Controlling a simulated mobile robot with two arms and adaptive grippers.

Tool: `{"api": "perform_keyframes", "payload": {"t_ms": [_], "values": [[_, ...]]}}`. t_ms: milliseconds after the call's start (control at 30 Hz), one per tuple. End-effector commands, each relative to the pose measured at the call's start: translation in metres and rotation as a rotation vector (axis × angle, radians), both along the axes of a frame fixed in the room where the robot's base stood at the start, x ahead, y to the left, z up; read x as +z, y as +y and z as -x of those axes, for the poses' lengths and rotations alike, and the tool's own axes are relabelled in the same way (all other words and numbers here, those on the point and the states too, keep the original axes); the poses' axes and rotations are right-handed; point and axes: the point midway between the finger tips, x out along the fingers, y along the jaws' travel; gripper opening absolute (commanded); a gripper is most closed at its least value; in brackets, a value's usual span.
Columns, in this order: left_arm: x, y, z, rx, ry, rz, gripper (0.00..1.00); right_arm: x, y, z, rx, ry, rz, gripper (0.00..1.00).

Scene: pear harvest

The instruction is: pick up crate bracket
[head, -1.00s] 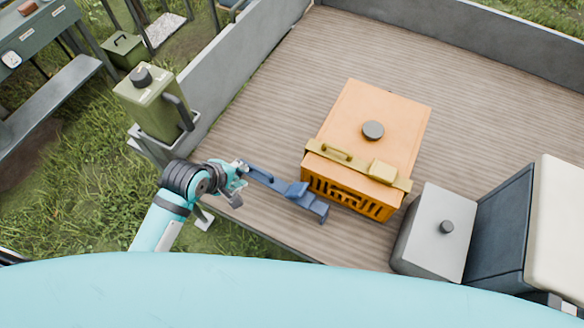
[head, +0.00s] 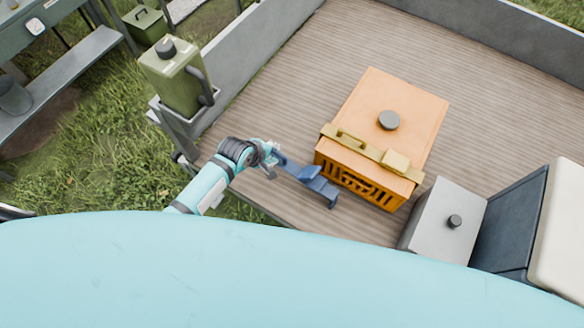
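A tan-yellow bracket (head: 353,144) with a slot-like grip and a square block lies across the near top edge of the orange crate (head: 398,92). A blue bracket-like piece (head: 312,176) lies in front of the crate's left side, near the wooden bed's front edge. The frame does not show which one is the crate bracket. My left gripper (head: 272,158) is at the left end of the blue piece's bar and overlaps it in the picture. Its fingers are too small to tell whether they are closed on it. My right gripper is not in view.
A grey box (head: 437,218) with a dark knob and a dark blue box (head: 508,220) stand at the right. A green canister (head: 178,80) sits in a holder outside the grey side wall (head: 262,42). The wooden bed (head: 290,85) is clear left of the crate.

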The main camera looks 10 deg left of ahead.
Motion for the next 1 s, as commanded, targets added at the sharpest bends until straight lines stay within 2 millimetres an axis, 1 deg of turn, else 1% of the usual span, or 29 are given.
{"api": "perform_keyframes", "payload": {"t_ms": [167,300,400,633,800,1000], "values": [[-0.019,0.001,-0.014,0.0,0.001,-0.003,0.21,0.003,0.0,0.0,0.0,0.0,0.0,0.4],[-0.033,-0.003,-0.021,0.0,0.0,-0.002,0.21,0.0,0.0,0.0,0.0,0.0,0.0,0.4],[-0.036,-0.004,-0.024,0.001,0.0,-0.001,0.21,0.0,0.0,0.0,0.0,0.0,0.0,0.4],[-0.037,-0.005,-0.024,0.001,-0.001,0.0,0.21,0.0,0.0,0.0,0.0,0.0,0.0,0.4],[-0.037,-0.005,-0.024,0.001,0.0,-0.001,0.0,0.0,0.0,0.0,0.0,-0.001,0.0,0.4],[-0.037,-0.005,-0.024,0.0,-0.001,-0.001,0.0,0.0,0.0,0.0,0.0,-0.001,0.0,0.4]]}}
